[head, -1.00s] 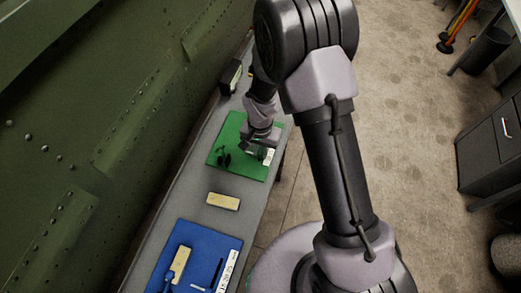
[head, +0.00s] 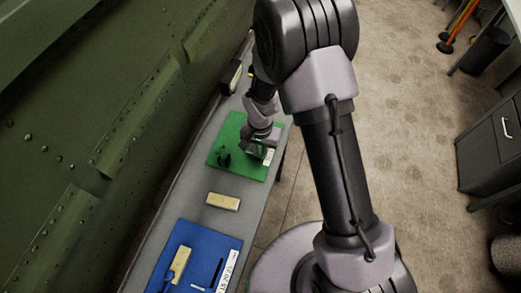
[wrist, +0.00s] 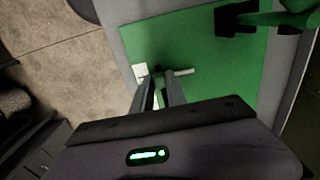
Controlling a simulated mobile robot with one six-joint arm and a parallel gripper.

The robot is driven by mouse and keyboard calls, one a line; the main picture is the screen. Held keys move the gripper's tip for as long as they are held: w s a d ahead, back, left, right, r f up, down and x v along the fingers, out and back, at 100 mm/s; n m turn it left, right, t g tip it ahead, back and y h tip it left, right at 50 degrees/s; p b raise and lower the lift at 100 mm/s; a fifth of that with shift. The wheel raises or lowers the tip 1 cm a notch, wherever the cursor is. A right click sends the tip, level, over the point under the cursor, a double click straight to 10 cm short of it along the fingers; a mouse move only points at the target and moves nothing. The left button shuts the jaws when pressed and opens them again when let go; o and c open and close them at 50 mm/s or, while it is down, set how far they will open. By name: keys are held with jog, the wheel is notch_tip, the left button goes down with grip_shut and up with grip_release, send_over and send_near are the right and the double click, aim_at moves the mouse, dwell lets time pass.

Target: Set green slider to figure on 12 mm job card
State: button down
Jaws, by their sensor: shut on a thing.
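A green board (head: 222,137) lies on a long grey bench, with a white scale label (head: 268,157) at its right edge. My gripper (head: 257,152) is down at the board's right part, beside the label. In the wrist view my gripper (wrist: 160,77) is shut on a small dark piece, which I take to be the green slider; the fingers hide most of it. A short pale bar (wrist: 184,72) lies beside the fingertips, and part of the white label (wrist: 141,72) shows on their other side. The slider's reading and the 12 mm job card cannot be made out.
A black and green fitting (head: 223,158) stands on the green board. A pale block (head: 223,201) lies on the bench. A blue board (head: 200,240) with another pale block (head: 180,264) and its own scale label is nearer. The riveted green fuselage (head: 80,150) rises along the bench's left.

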jog(key=shift+w, duration=0.1)
jog(key=shift+w+d+b, duration=0.15)
jog(key=shift+w+d, duration=0.05)
jog(key=shift+w, duration=0.4)
jog(key=shift+w+d+b, duration=0.15)
jog(key=shift+w+d, duration=0.05)
jog(key=shift+w, duration=0.35)
jog(key=c, duration=1.3)
grip_release()
jog(key=shift+s, duration=0.1)
notch_tip(320, 180, up, 18)
jog(key=p, duration=0.3)
jog(key=shift+f+p, duration=0.25)
jog(key=shift+p, duration=0.15)
